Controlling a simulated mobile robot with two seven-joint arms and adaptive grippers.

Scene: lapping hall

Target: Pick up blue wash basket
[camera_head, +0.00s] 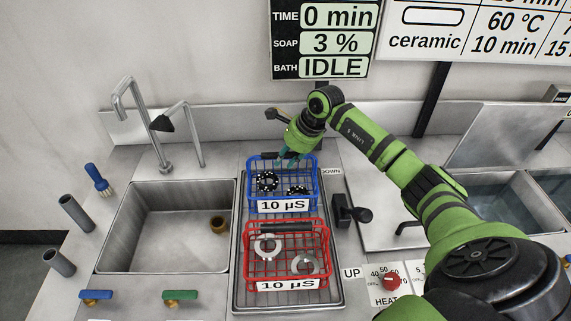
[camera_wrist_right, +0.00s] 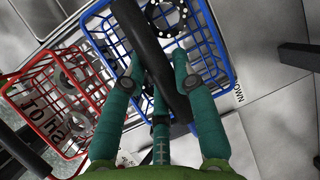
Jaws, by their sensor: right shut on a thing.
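The blue wash basket (camera_head: 285,197) is a wire basket with a white "10 µS" label and dark, white-dotted rings inside. It stands upright at the back of the metal tray (camera_head: 238,270). My right gripper (camera_head: 290,156) is over its back part. In the right wrist view my right gripper (camera_wrist_right: 160,92) has its green fingers shut around a thick black bar, the handle of the blue basket (camera_wrist_right: 229,65). I cannot tell whether the basket's bottom is clear of the tray. My left gripper is in neither view.
A red wire basket (camera_head: 285,271) with pale rings stands close in front of the blue one. A sink (camera_head: 125,245) with taps is on the left. A black lever (camera_head: 352,213) sits right of the tray, between "DOWN" and "UP" labels. A wall panel (camera_head: 325,40) reads IDLE.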

